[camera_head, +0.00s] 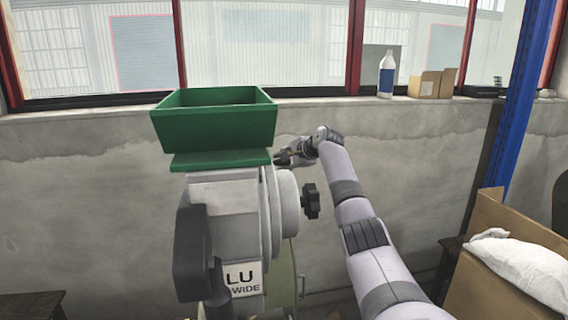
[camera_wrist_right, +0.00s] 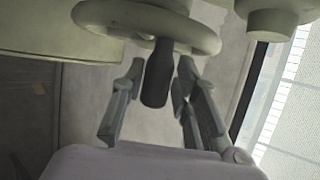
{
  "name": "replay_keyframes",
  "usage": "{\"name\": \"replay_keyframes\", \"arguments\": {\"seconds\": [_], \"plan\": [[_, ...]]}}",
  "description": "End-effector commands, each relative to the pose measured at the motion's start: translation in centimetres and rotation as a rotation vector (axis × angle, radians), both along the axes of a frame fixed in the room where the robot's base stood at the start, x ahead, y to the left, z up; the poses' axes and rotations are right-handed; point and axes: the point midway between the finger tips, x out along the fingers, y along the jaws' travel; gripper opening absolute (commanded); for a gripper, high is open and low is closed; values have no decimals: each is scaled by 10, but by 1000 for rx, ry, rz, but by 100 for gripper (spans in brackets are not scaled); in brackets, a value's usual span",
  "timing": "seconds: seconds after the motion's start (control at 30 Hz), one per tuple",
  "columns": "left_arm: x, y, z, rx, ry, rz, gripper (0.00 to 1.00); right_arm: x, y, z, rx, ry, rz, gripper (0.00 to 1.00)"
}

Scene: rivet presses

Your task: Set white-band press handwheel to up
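The press (camera_head: 225,195) stands left of centre in the head view, with a pale body and a label reading "LU WIDE". I cannot make out a white band on it. In the right wrist view a pale round handwheel (camera_wrist_right: 190,32) has a dark handle (camera_wrist_right: 157,78) sticking out from it toward my gripper. My right gripper (camera_wrist_right: 160,68) is open, with one finger on each side of the handle and gaps between. In the head view the right gripper (camera_head: 281,157) is at the far right side of the press, partly hidden behind it. My left gripper is not in view.
A green hopper (camera_head: 215,125) tops the press, close to my right gripper. A black knob (camera_head: 311,201) juts from the press's right side near my forearm. A cardboard box (camera_head: 490,275) with a white sack (camera_head: 525,267) stands at the right. A concrete wall (camera_head: 420,150) is behind.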

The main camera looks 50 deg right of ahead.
Motion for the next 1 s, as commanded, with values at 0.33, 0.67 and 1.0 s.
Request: {"name": "replay_keyframes", "arguments": {"seconds": [0.33,0.67,1.0], "plan": [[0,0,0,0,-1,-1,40,0,0,-2,2,3,0,40],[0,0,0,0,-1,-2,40,-15,3,6,0,3,0,40],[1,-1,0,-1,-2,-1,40,-67,16,40,-2,5,1,40]]}}
